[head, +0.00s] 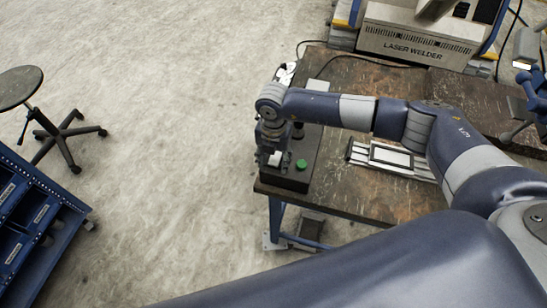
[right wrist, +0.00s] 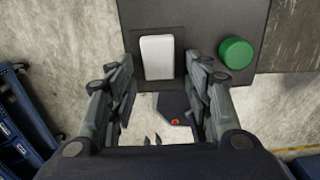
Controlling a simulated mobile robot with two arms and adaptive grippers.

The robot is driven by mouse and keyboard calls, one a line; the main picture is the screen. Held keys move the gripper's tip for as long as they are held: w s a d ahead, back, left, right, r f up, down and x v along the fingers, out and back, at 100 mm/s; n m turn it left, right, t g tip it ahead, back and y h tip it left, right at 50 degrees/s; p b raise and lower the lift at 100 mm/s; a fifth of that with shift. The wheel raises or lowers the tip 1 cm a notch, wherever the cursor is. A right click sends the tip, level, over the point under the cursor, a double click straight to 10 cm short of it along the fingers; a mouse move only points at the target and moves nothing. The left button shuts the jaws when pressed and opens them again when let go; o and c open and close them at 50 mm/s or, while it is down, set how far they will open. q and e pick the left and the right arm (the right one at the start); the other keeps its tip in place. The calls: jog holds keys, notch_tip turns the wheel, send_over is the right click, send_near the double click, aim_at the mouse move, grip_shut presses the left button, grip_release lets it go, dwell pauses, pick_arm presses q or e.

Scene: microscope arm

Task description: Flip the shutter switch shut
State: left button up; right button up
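The dark control box (head: 290,180) sits at the left front corner of the worktable. It carries a white rectangular switch (head: 274,158) and a round green button (head: 301,165). In the right wrist view the switch (right wrist: 157,57) is a pale upright rectangle, with the green button (right wrist: 236,53) to its right. My right gripper (head: 270,143) points down over the box. In the right wrist view its fingers (right wrist: 161,75) are open, one to each side of the switch, with gaps on both sides. I cannot tell whether a fingertip touches the box. My left gripper is not in view.
The worktable (head: 375,205) holds a pale framed plate (head: 391,156) right of the box. A laser welder (head: 415,40) stands at the back. A stool (head: 22,88) and a blue drawer cabinet (head: 35,225) stand at left. Floor between is clear.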

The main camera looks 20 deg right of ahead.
jog(key=c, duration=0.9)
jog(key=shift+w+d+f+g+b, duration=0.15)
jog(key=shift+g+b, duration=0.15)
jog(key=shift+b, duration=0.25)
jog(key=g+b, duration=0.1)
jog(key=y+b, duration=0.1)
jog(key=b, duration=0.1)
jog(key=shift+w+g+y, duration=0.25)
jog(key=shift+g+y, duration=0.05)
jog(key=shift+g, duration=0.1)
jog(key=shift+w+d+r+g+y+b, duration=0.15)
jog(key=shift+r+g+y+b, duration=0.25)
jog(key=shift+g+b, duration=0.2)
jog(key=shift+r, duration=0.1)
jog(key=o, duration=1)
